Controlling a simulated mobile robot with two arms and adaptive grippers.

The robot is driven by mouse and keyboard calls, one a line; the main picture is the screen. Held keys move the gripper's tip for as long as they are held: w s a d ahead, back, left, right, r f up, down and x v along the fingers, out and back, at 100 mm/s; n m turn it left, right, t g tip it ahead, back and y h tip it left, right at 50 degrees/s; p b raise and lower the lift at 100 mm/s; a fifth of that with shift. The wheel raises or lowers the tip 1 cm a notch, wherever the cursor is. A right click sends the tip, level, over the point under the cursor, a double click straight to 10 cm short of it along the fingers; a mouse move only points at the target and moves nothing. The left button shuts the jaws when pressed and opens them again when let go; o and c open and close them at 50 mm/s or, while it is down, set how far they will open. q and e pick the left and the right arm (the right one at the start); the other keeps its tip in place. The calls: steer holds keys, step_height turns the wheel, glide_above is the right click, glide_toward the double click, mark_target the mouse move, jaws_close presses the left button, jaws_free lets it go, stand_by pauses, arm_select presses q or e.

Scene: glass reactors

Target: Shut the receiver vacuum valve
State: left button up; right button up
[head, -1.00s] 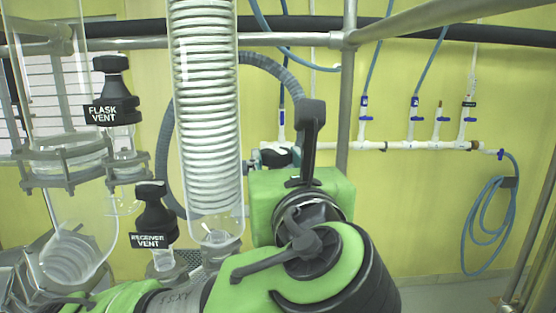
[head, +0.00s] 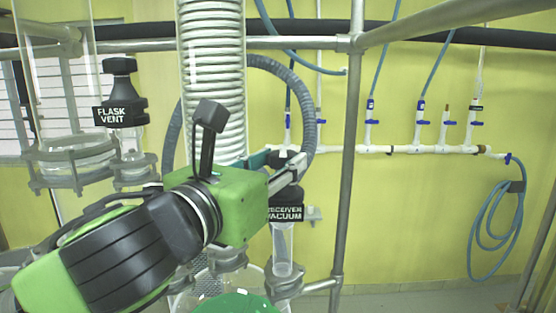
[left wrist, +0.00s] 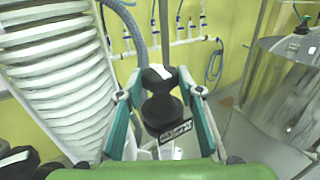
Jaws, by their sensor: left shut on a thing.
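The receiver vacuum valve (head: 287,205) is a black knob with a white-lettered "RECEIVER VACUUM" label, on a clear glass neck right of the coiled condenser in the head view. In the left wrist view its black knob (left wrist: 160,112) stands upright between the two fingers. My left gripper (head: 282,168) reaches it from the left, with its fingers at the upper part of the knob, and is shut on it. The gripper also shows in the left wrist view (left wrist: 160,94), one finger on each side. My right gripper is not in view.
The coiled glass condenser (head: 212,75) stands close behind my left gripper. The flask vent valve (head: 121,100) is at the left. A metal frame post (head: 347,180) stands right of the valve. White piping (head: 400,149) with blue taps runs along the yellow wall.

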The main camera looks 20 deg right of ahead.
arm_select(q)
steer(key=shift+w+m+g+h, duration=0.15)
steer(key=shift+m+g+h, duration=0.25)
steer(key=shift+g, duration=0.1)
steer(key=o, duration=1.1)
steer(key=shift+d, duration=0.15)
